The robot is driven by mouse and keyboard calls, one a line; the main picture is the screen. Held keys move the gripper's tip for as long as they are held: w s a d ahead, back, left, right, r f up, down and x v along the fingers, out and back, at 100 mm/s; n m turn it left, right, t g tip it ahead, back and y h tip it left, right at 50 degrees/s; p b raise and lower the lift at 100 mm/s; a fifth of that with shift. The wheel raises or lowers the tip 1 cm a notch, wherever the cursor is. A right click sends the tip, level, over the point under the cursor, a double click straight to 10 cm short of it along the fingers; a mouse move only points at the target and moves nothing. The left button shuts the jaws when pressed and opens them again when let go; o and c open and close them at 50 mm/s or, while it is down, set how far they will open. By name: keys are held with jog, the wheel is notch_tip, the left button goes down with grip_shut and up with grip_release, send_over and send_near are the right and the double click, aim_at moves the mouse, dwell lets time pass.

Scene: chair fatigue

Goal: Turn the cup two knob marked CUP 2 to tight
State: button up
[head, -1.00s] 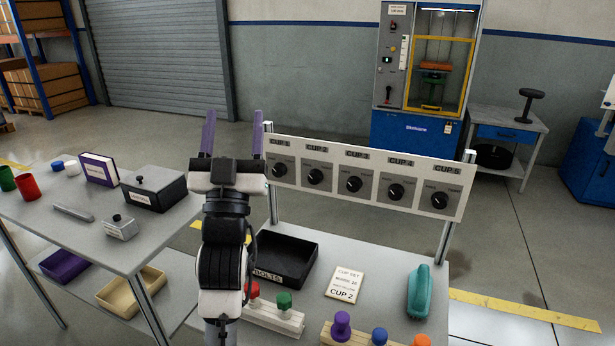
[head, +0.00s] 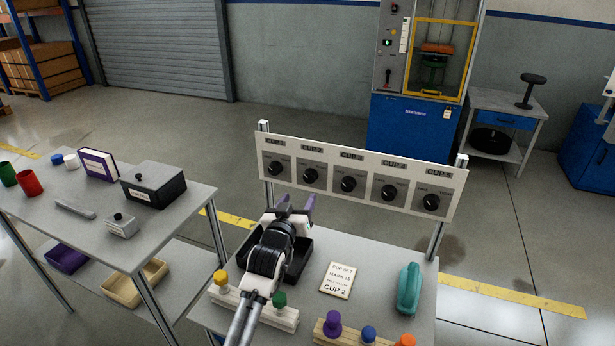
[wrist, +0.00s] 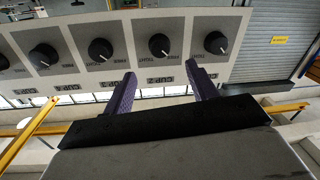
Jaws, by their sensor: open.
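The CUP 2 knob (head: 311,176) is a black round dial on a grey plate, second from the left on the white panel (head: 400,164). In the wrist view, which is upside down, the same knob (wrist: 160,44) sits just beyond and between my fingertips. Its white pointer line slants toward the side that seems to read FREE. My gripper (head: 297,204) is open, its two purple fingers spread and pointing at the panel. In the head view it is below and in front of the CUP 2 plate. In the wrist view the gripper (wrist: 161,73) is empty, apart from the knob.
The CUP 1 knob (head: 276,168) and CUP 3 knob (head: 348,184) flank it closely. A card (head: 338,281) reading CUP 2, a black bin (head: 300,262), a teal object (head: 409,289) and pegs in wooden blocks (head: 285,318) are on the bench below. A side table (head: 188,212) stands left.

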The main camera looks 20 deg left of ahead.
aim_at(309, 179)
jog(key=w+p, duration=0.3)
jog(key=w, duration=0.6)
jog(key=shift+w+a, duration=0.2)
jog(key=shift+c, duration=0.2)
jog(key=c, duration=1)
